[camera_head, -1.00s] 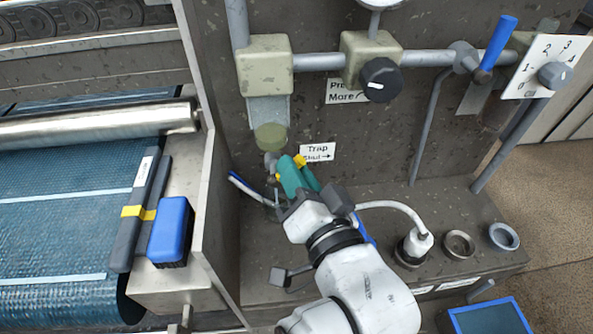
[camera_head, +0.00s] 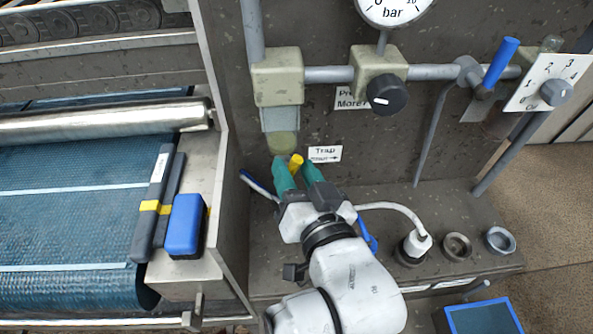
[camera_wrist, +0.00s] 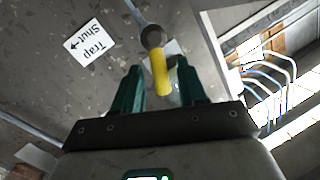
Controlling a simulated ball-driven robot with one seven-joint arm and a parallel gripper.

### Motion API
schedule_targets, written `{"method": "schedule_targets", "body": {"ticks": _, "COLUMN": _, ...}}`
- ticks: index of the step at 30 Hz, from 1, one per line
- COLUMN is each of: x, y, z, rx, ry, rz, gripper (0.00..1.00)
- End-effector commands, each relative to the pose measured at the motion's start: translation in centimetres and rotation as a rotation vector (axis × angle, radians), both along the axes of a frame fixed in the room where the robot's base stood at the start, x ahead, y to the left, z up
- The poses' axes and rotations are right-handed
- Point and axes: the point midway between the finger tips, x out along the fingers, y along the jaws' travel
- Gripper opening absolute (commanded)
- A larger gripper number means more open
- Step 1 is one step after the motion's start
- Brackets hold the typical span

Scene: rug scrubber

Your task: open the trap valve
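The trap valve has a short yellow handle (camera_head: 296,160) below the filter block with a cloudy bowl (camera_head: 284,143), left of the "Trap Shut" label (camera_head: 325,154). In the wrist view the yellow handle (camera_wrist: 161,72) points back towards me from a round dark pivot (camera_wrist: 152,37). My gripper (camera_head: 297,174) is open, with one teal finger on each side of the handle. In the wrist view the gripper (camera_wrist: 159,70) shows a gap beside the handle at both fingers. The valve body is mostly hidden behind the fingers in the head view.
A black pressure knob (camera_head: 384,95) and a blue-handled lever (camera_head: 501,62) are on the pipe above. A white hose (camera_head: 405,215) curves right of my gripper. A blue block (camera_head: 180,226) is at left, past the metal side wall.

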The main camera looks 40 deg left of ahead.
Motion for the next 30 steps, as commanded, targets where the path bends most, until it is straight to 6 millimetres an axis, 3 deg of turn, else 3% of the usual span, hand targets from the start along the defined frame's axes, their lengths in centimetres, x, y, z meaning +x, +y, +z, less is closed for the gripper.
{"method": "schedule_targets", "body": {"ticks": 11, "x": -0.3, "y": -0.8, "z": 0.1, "rx": 0.002, "ry": 0.001, "rz": -0.001, "gripper": 0.43}}
{"method": "schedule_targets", "body": {"ticks": 24, "x": -3.7, "y": -7.7, "z": 0.8, "rx": 0.000, "ry": 0.002, "rz": -0.002, "gripper": 0.43}}
{"method": "schedule_targets", "body": {"ticks": 30, "x": -4.5, "y": -9.4, "z": 1.0, "rx": 0.000, "ry": 0.001, "rz": -0.001, "gripper": 0.43}}
